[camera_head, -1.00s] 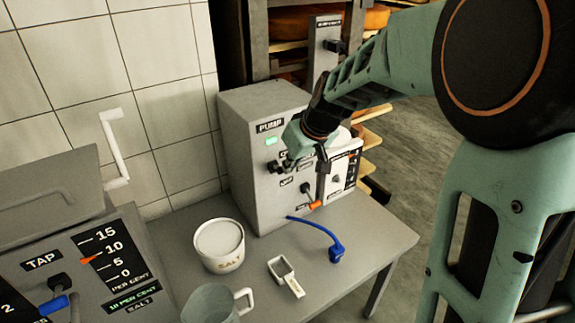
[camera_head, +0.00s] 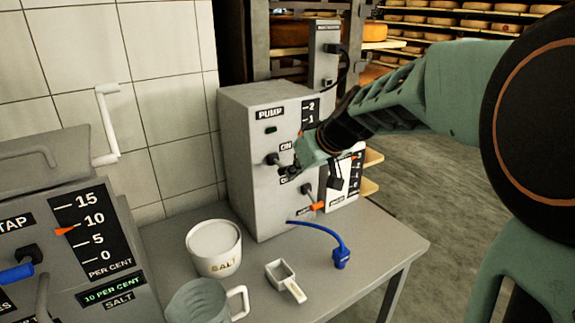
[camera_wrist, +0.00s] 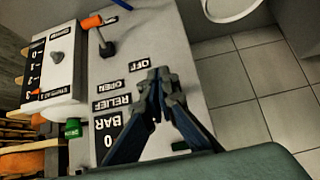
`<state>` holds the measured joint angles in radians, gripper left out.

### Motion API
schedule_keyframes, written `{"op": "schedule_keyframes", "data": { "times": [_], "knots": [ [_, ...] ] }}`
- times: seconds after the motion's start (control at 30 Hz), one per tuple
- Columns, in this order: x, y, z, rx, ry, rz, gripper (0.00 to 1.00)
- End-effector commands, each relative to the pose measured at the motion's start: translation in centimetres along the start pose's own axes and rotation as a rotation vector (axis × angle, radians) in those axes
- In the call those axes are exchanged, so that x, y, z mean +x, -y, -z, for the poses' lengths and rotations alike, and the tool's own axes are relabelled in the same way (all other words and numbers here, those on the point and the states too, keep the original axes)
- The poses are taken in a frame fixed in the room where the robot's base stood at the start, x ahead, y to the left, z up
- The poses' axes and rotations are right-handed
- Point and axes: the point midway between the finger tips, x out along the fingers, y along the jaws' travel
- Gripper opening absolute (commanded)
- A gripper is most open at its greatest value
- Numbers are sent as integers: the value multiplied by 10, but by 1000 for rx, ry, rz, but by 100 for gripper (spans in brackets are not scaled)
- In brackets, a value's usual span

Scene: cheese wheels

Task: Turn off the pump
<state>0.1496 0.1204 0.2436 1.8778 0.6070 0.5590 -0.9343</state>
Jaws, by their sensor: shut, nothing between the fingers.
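The pump (camera_head: 240,150) is a grey box on the table, labelled PUMP. The small lamp (camera_head: 270,129) under that label is dark green and unlit. A dark switch knob (camera_head: 272,159) sticks out of the front, between the ON and lower labels. My gripper (camera_head: 288,172) is shut and empty, with its fingertips just right of the knob at the panel. I cannot tell whether they touch it. In the wrist view my shut fingers (camera_wrist: 160,82) lie over the panel beside the OFF label (camera_wrist: 143,65), and the knob is not clearly seen.
Below are a lever with an orange tip (camera_head: 317,206) and a blue hose (camera_head: 325,232). A salt tub (camera_head: 214,250), a scoop (camera_head: 283,277) and a clear jug (camera_head: 205,303) stand on the table (camera_head: 385,250). The tap panel (camera_head: 60,290) is at the left.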

Motion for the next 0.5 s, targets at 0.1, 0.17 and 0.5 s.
{"op": "schedule_keyframes", "data": {
  "times": [0.1,0.17,0.5],
  "knots": [
    [11,1,-9,-3,-2,0,0],
    [13,1,-11,-3,0,1,0],
    [24,1,-20,-1,3,2,0]
  ]
}}
